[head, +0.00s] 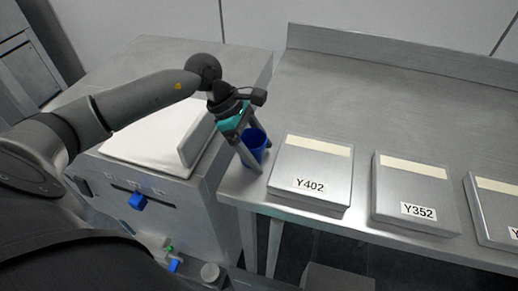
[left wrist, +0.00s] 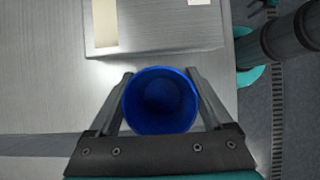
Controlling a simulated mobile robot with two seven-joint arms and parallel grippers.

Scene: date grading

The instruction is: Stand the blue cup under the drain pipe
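The blue cup (head: 257,144) is upright over the left end of the steel table, just left of the box marked Y402. My left gripper (head: 256,158) reaches down around it, one finger on each side. In the left wrist view the cup's round open rim (left wrist: 160,100) fills the gap, and both fingers (left wrist: 160,76) appear to press its sides. The cup looks empty. Its base is partly hidden by a finger, so I cannot tell whether it touches the table. A small outlet with a blue handle (head: 174,265), perhaps the drain pipe, sits low on the machine's front. My right gripper is not in view.
The steel table (head: 400,110) bears boxes marked Y402 (head: 311,186) and Y352 (head: 414,214), plus another at the right edge. The machine (head: 150,220) stands left of the table, with a white pad (head: 150,140) on top and a blue knob (head: 138,201) in front.

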